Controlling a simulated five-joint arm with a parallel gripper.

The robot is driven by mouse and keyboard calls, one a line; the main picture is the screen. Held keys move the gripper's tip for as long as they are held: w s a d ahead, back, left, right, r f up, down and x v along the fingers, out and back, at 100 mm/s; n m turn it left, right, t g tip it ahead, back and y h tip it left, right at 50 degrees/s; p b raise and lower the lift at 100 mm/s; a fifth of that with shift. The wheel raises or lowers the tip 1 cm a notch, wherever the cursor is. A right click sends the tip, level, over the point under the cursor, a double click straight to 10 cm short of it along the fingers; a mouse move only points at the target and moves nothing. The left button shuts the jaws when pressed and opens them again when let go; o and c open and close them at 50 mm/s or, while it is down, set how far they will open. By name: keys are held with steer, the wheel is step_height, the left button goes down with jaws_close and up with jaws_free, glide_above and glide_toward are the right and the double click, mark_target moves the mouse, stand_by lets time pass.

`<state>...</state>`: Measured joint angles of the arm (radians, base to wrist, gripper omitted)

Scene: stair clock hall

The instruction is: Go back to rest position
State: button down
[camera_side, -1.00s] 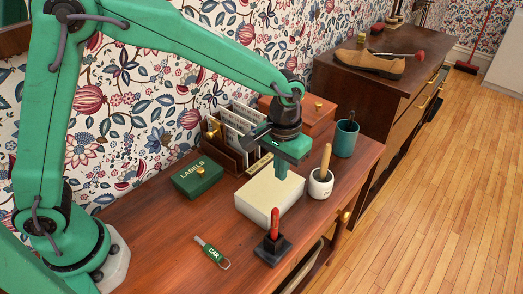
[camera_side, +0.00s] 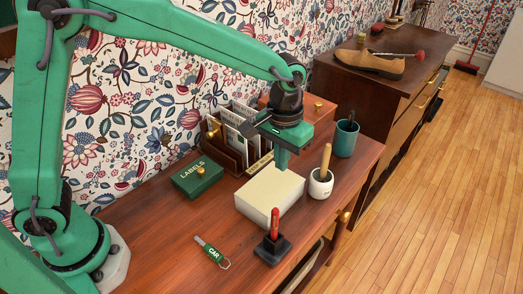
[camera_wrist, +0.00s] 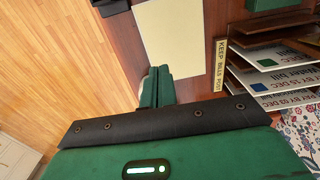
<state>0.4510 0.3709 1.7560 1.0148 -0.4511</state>
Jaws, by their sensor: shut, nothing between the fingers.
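My gripper (camera_side: 281,165) is shut and empty. It points down over the cream block (camera_side: 268,192) on the desk, close to its far edge in the side view; whether the tips touch the block I cannot tell. In the wrist view my gripper's two fingers (camera_wrist: 157,88) lie together, and the cream block (camera_wrist: 182,45) shows just beyond them. My arm reaches across the desk from the left.
A letter rack (camera_side: 226,150) stands behind the gripper, with a wooden box (camera_side: 318,117) near it. A green labels box (camera_side: 197,178), white pot (camera_side: 320,186), teal cup (camera_side: 345,142), red-handled stamp (camera_side: 272,249) and car key tag (camera_side: 212,251) surround the block. The front-left desk is clear.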

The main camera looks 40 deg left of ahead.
steer(key=s+a+r+t, duration=0.3)
steer(key=s+a+r, duration=0.4)
steer(key=a+r, duration=0.4)
steer(key=s+a+t, duration=0.2)
steer(key=s+a, duration=0.6)
steer(key=s, duration=0.3)
steer(key=shift+s+a+t, duration=0.25)
steer(key=shift+a+t, duration=0.05)
steer(key=shift+a, duration=0.1)
steer(key=shift+f, duration=0.1)
stand_by(0.5)
